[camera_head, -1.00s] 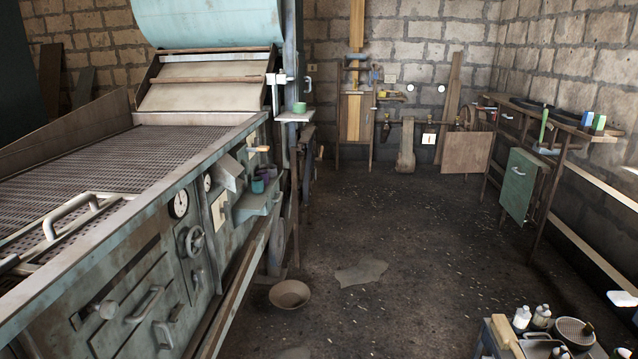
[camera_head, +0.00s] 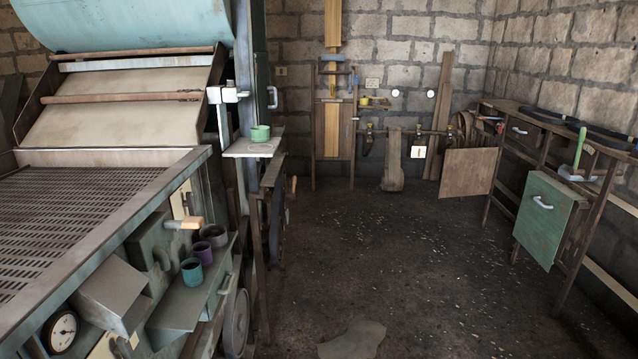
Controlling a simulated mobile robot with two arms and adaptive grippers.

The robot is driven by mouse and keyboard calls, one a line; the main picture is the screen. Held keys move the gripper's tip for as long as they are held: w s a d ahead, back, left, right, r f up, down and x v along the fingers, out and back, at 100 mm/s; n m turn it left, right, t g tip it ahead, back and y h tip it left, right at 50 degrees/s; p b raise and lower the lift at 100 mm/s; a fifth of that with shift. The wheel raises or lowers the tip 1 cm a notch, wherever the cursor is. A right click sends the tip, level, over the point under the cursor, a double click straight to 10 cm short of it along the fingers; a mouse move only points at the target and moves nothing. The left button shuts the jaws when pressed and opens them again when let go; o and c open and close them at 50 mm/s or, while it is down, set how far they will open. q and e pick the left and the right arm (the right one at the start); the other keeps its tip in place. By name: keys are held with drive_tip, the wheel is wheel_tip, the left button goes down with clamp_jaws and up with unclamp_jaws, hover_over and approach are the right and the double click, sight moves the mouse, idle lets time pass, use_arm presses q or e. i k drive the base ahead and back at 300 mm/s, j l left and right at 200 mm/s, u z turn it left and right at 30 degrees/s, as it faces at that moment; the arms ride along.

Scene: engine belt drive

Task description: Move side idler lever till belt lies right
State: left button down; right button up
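A flat yellow belt (camera_head: 332,128) runs upright in a dark wooden frame at the back wall, passing a blue-grey crosspiece (camera_head: 332,58). Beside the frame's right post is a small bracket with yellow parts (camera_head: 375,101). I cannot tell which part is the side idler lever, or how exactly the belt lies, at this distance. Neither of my grippers shows in the head view.
A large sieve machine (camera_head: 85,235) fills the left, with a small shelf (camera_head: 252,149) jutting out. A workbench (camera_head: 600,150) with a green door panel (camera_head: 545,215) lines the right wall. The dark floor (camera_head: 400,265) between is mostly open; a flat grey patch (camera_head: 352,338) lies in front.

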sight(288, 197)
drive_tip(key=i+z, duration=0.25)
drive_tip(key=i, duration=0.8)
drive_tip(key=i+j+z, duration=0.1)
drive_tip(key=i+z, duration=0.15)
drive_tip(key=i, duration=0.75)
